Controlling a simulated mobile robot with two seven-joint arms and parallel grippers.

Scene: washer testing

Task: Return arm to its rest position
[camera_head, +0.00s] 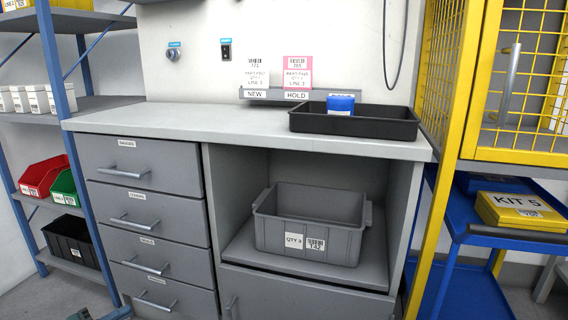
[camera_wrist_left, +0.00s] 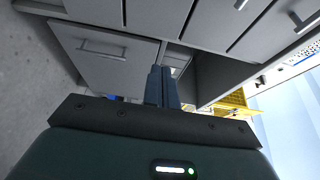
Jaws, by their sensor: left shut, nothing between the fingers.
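My left gripper (camera_wrist_left: 162,72) shows in the left wrist view with its two dark blue fingers together and nothing between them. It is low in front of the grey cabinet, apart from the drawer fronts. In the head view only a small teal part of my left arm (camera_head: 120,313) shows at the bottom left edge. My right gripper is in neither view.
A grey workbench (camera_head: 130,119) has drawers (camera_head: 138,222) and an open bay with a grey bin (camera_head: 277,236). A black tray (camera_head: 383,129) holding a blue object (camera_head: 341,103) stands on top. A shelf rack is left; a yellow cage (camera_head: 466,95) and blue cart (camera_head: 452,213) are right.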

